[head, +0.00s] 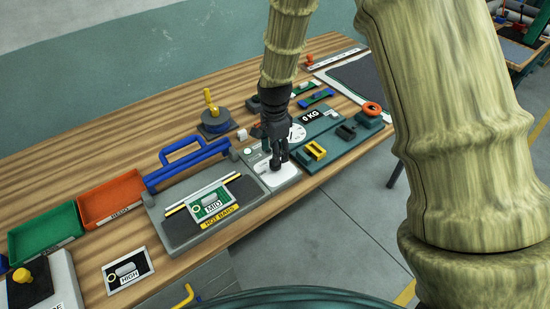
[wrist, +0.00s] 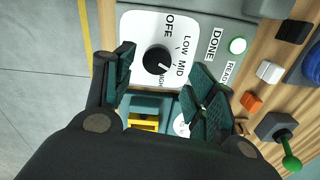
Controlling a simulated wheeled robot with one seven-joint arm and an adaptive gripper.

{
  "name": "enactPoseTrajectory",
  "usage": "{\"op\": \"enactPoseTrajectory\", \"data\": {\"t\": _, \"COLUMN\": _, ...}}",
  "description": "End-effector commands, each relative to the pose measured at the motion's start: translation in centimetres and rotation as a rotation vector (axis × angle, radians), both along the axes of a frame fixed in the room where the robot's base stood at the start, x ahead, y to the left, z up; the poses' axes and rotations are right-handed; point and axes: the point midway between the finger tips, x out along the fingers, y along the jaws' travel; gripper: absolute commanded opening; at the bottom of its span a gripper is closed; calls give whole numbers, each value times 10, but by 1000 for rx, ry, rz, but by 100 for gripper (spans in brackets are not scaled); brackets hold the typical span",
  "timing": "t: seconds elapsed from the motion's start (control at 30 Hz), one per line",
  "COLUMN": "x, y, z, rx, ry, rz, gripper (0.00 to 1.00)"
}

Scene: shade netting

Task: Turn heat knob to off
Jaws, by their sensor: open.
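The heat knob (wrist: 157,60) is round and black, on a white dial plate (wrist: 146,28) marked OFF, LOW, MID and HIGH. No contact is visible. In the head view my gripper (head: 278,163) points down over the grey unit with the white plate (head: 256,163) and hides the knob.
In the head view, a sealer with a blue handle (head: 187,163) stands left and a 0 KG scale (head: 310,115) right. The bench front edge is close.

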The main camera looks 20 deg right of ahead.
Motion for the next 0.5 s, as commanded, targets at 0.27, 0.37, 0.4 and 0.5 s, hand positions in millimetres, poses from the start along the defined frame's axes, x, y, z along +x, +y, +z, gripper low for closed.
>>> {"op": "enactPoseTrajectory", "data": {"t": 0.27, "x": -1, "y": -1, "z": -29, "rx": 1, "ry": 2, "rz": -1, "gripper": 56}}
{"op": "enactPoseTrajectory", "data": {"t": 0.37, "x": -1, "y": -1, "z": -37, "rx": 1, "ry": 2, "rz": -1, "gripper": 56}}
{"op": "enactPoseTrajectory", "data": {"t": 0.4, "x": -1, "y": -2, "z": -40, "rx": 1, "ry": 2, "rz": -2, "gripper": 56}}
{"op": "enactPoseTrajectory", "data": {"t": 0.5, "x": -1, "y": -2, "z": -44, "rx": 0, "ry": 1, "rz": -2, "gripper": 56}}
